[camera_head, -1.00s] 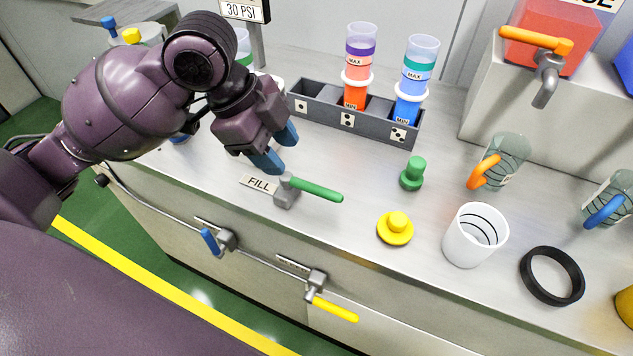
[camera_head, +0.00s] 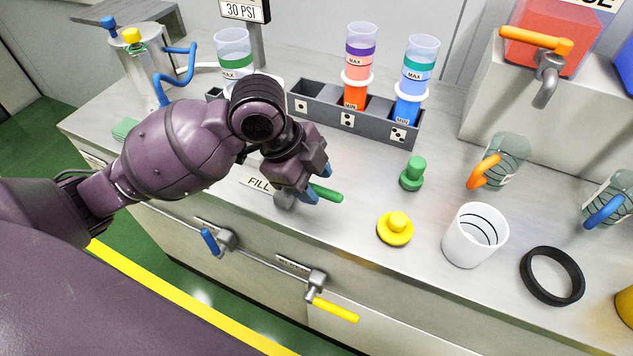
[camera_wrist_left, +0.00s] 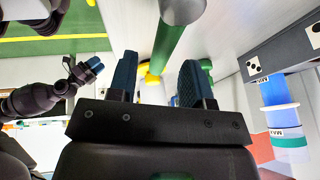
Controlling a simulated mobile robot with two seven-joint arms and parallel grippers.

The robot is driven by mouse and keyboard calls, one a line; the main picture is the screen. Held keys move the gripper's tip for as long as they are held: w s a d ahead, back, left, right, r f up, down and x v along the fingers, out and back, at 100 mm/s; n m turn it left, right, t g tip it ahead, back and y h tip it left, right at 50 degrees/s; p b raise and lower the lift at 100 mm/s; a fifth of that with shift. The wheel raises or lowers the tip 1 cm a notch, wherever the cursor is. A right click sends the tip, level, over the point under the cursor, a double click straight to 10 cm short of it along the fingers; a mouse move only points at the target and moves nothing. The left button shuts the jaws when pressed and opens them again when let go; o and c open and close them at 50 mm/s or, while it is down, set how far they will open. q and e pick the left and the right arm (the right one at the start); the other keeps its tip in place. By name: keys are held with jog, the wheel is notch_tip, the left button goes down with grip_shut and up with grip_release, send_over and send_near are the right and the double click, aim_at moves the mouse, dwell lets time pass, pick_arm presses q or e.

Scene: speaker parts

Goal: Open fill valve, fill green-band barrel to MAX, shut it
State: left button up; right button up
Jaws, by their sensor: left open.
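The fill valve's green handle (camera_head: 328,193) points right from its grey body beside the FILL label (camera_head: 257,183). My left gripper (camera_head: 318,183) is open right at the handle, its blue fingers hiding part of it. In the left wrist view, the green handle (camera_wrist_left: 168,50) lies beyond and between the open fingers; contact cannot be told. The clear green-band barrel (camera_head: 233,48) stands behind my left arm, which hides its lower part. Its visible upper part looks empty. My right gripper (camera_wrist_left: 92,65) shows small in the left wrist view; its opening is unclear.
A dark rack (camera_head: 322,117) holds barrels with orange-red and blue liquid behind the gripper. A green knob (camera_head: 413,174), yellow knob (camera_head: 396,229), white cup (camera_head: 474,236) and black ring (camera_head: 552,276) stand to the right. Blue and yellow (camera_head: 335,310) valve handles are on the counter front.

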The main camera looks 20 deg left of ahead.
pick_arm(q)
jog(key=shift+w+d+f, duration=0.1)
jog(key=shift+d+f, duration=0.2)
jog(key=shift+f, duration=0.3)
jog(key=shift+c, duration=0.3)
grip_shut()
